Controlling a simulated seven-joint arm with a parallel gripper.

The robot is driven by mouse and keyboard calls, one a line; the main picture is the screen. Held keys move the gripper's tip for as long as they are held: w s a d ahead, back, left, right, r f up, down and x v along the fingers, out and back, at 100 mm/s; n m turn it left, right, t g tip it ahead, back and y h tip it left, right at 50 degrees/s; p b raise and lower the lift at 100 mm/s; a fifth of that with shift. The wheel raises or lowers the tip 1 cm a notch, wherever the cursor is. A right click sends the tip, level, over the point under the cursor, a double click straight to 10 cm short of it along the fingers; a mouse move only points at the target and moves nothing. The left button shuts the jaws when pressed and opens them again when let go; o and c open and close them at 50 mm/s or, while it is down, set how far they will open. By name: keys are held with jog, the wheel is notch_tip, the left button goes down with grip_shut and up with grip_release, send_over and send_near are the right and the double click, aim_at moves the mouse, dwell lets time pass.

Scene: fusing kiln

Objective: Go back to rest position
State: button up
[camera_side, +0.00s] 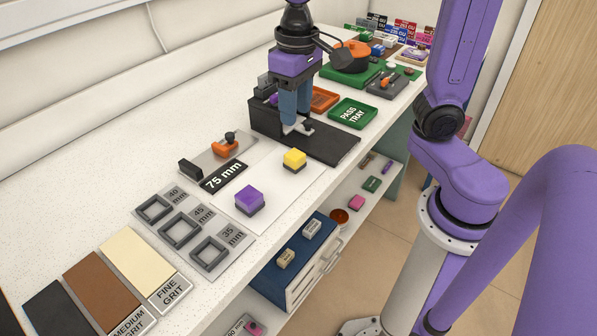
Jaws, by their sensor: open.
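My gripper (294,127) points down over the black fixture (330,145) near the middle of the bench. Its blue fingers reach close to the fixture's base, beside a small grey part. I cannot tell whether the fingertips touch anything. The jaws are open, and I see nothing held between them. A yellow block (294,159) sits on the white sheet in front of the fixture. The fingers hide part of the fixture.
A green pass tray (352,113) and an orange tray (323,100) lie behind the fixture. The 75 mm gauge (222,177) with an orange clamp stands to the left. Grey square frames (181,232) and grit plates (137,262) lie nearer. A blue drawer unit (296,262) sits below the bench edge.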

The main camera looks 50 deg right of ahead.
jog(key=s+d+f+n, duration=0.1)
jog(key=s+f+n, duration=0.2)
jog(key=s+n, duration=0.2)
jog(key=s+d+f+n, duration=0.1)
jog(key=s+f+n, duration=0.2)
jog(key=s+n, duration=0.3)
jog(key=s, duration=0.5)
jog(key=shift+s+d+f+n, duration=0.15)
jog(key=shift+d+n, duration=0.15)
jog(key=shift+d, duration=0.05)
